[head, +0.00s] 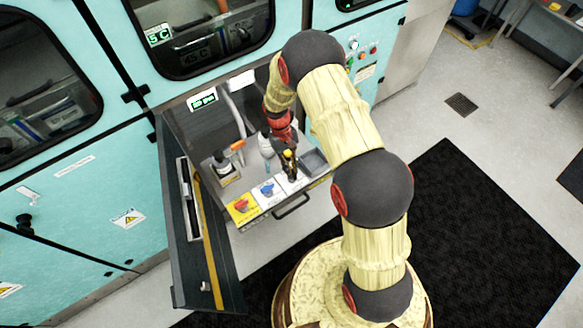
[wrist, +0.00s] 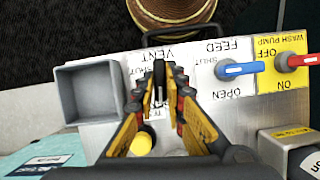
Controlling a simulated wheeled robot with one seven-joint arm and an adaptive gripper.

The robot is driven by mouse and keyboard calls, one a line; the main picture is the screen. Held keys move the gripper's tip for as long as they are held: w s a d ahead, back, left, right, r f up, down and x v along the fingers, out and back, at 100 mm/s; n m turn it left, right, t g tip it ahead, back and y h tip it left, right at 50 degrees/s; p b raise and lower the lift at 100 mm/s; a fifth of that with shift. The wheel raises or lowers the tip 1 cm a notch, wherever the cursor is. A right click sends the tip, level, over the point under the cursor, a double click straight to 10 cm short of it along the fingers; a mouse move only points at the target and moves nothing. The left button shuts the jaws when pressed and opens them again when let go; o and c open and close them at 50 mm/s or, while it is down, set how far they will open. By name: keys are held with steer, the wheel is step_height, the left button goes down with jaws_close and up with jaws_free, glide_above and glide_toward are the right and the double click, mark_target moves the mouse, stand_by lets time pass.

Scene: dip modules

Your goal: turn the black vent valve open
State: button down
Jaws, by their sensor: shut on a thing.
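The black vent valve handle (wrist: 159,73) shows as a narrow dark piece under the VENT lettering on the white panel in the wrist view. My gripper (wrist: 160,88) is shut on it, with a yellow-and-black finger on each side. The fingers hide most of the valve and part of its lettering, so I cannot tell how far it is turned. In the head view my gripper (head: 290,165) reaches down to the panel's right-hand part, and the valve is mostly hidden there.
The blue FEED handle (wrist: 242,68) and red WASH PUMP handle (wrist: 291,63) sit close to the right in the wrist view. A grey open bin (wrist: 88,92) is at left.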

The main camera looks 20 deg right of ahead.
steer(key=shift+n, duration=0.5)
steer(key=c, duration=1.8)
jaws_free()
steer(key=shift+c, duration=0.2)
steer(key=v, duration=1.2)
steer(key=shift+a, duration=0.25)
steer(key=shift+s, duration=0.1)
